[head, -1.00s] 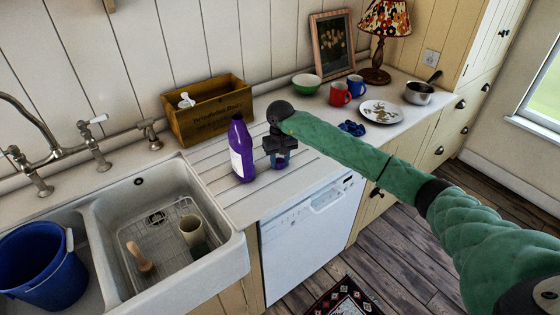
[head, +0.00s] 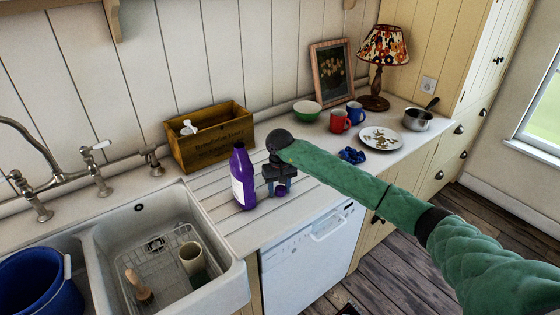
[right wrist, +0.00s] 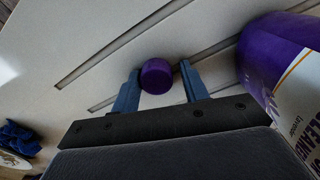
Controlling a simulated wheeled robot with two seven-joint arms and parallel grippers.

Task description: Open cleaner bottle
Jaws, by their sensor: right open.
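The purple cleaner bottle (head: 243,178), with a pale label, stands upright on the ridged white drainboard (head: 222,207) right of the sink. Its narrow neck shows no cap on top. A purple cap (head: 280,190) is right of the bottle, apparently on the drainboard. My right gripper (head: 279,188) is open over it. In the right wrist view the cap (right wrist: 157,76) is between the two blue fingertips (right wrist: 160,82), with gaps at its sides. The bottle (right wrist: 280,65) stands at the right there, clear of the fingers. My left gripper is not in view.
A wooden crate (head: 212,138) stands behind the bottle. The sink (head: 208,293) holds a beige cup (head: 192,259) and a blue bucket (head: 40,285). Right of my gripper are a green bowl (head: 307,110), mugs, a plate (head: 381,139), a pan (head: 418,120) and a lamp.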

